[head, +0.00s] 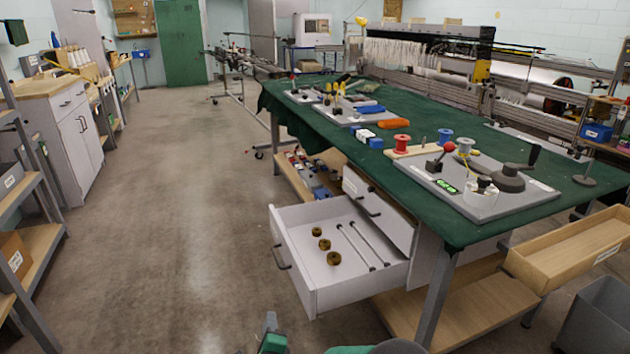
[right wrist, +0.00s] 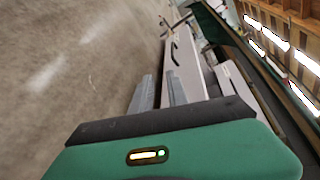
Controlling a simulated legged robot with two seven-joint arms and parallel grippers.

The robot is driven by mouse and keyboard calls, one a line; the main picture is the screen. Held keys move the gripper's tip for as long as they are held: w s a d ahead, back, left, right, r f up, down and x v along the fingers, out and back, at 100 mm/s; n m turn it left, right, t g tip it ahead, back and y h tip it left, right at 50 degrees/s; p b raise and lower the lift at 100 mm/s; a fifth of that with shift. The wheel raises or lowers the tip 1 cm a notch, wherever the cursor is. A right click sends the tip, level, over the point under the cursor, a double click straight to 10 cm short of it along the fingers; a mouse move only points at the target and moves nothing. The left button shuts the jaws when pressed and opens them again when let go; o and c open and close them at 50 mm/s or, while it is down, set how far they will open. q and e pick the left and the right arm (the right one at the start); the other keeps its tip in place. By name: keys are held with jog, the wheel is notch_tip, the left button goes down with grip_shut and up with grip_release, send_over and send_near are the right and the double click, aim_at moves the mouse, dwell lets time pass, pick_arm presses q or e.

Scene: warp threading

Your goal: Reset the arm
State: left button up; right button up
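My right gripper (head: 271,322) shows only in part at the bottom edge of the head view, low in front of the open drawer and apart from it. In the right wrist view its two grey fingers (right wrist: 160,92) stand apart with nothing seen between them. My left gripper is in neither view. The open white drawer (head: 283,249) under the green table holds brass round pieces (head: 325,244) and two thin metal rods (head: 362,246).
The green-topped table (head: 345,146) bears a grey panel with a red-knobbed lever (head: 440,158), spools and tools. A wooden tray (head: 566,246) juts out at right and a grey bin (head: 598,318) stands below. Shelving (head: 35,250) lines the left; floor between is clear.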

jog(key=s+d+n+g+h, duration=0.1)
jog(key=s+d+n+g, duration=0.5)
jog(key=s+d+n, duration=0.65)
jog(key=s+d+n+g+h, duration=0.1)
jog(key=s+d+n+g, duration=0.6)
jog(key=s+d, duration=1)
notch_tip(320, 180, up, 38)
jog(key=w+d+n+p, duration=0.1)
jog(key=d+p, duration=0.1)
jog(key=p, duration=3.5)
jog(key=shift+w+t, duration=0.35)
jog(key=shift+t, duration=0.05)
